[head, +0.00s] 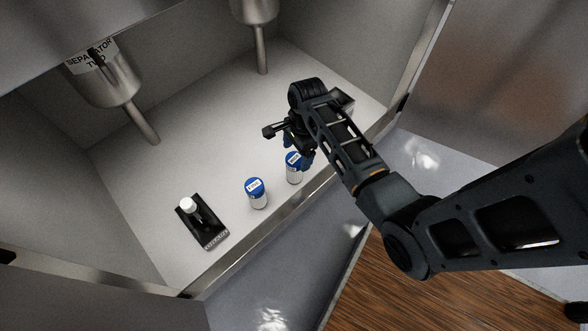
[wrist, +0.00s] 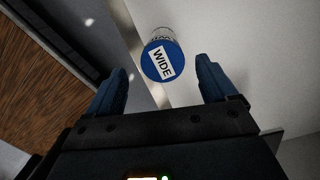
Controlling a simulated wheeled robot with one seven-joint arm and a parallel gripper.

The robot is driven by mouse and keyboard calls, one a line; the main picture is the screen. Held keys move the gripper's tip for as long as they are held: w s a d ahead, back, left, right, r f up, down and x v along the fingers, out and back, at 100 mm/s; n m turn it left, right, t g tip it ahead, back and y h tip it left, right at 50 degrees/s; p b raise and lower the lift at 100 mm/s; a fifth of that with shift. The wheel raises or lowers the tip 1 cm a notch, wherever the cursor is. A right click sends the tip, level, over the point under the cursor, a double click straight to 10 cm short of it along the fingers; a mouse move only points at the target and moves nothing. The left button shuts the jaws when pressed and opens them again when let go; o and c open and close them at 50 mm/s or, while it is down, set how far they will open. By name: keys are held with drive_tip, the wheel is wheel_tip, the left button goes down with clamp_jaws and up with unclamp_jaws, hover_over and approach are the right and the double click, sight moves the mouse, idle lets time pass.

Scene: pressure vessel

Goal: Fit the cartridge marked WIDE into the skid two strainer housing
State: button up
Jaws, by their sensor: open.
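A cartridge with a blue cap reading WIDE (wrist: 161,62) shows in the wrist view, ahead of and between my fingers. My gripper (wrist: 160,85) is open, with a blue finger on each side and nothing held. In the head view, my gripper (head: 297,150) is over the right one of two blue-capped cartridges (head: 293,175), partly hiding it. This appears to be the WIDE one, though its label is too small to read there. A vessel labelled SEPARATOR TWO (head: 108,88) hangs at upper left with a pipe below. I cannot tell which part is the strainer housing.
Another blue-capped cartridge (head: 258,195) stands to the left on the grey shelf (head: 190,140). A black plate (head: 203,228) with a white-topped piece lies farther left. A second metal vessel (head: 254,10) hangs at the top. A raised metal lip (head: 240,243) edges the shelf's front.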

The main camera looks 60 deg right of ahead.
sight(295, 158)
drive_tip(key=f+b, duration=0.1)
drive_tip(key=f, duration=0.2)
drive_tip(key=f+b, duration=0.1)
drive_tip(key=f, duration=0.1)
drive_tip(key=shift+w+a+b, duration=0.2)
drive_tip(key=shift+w+b, duration=0.1)
drive_tip(key=shift+b, duration=0.05)
drive_tip(key=c, duration=1.2)
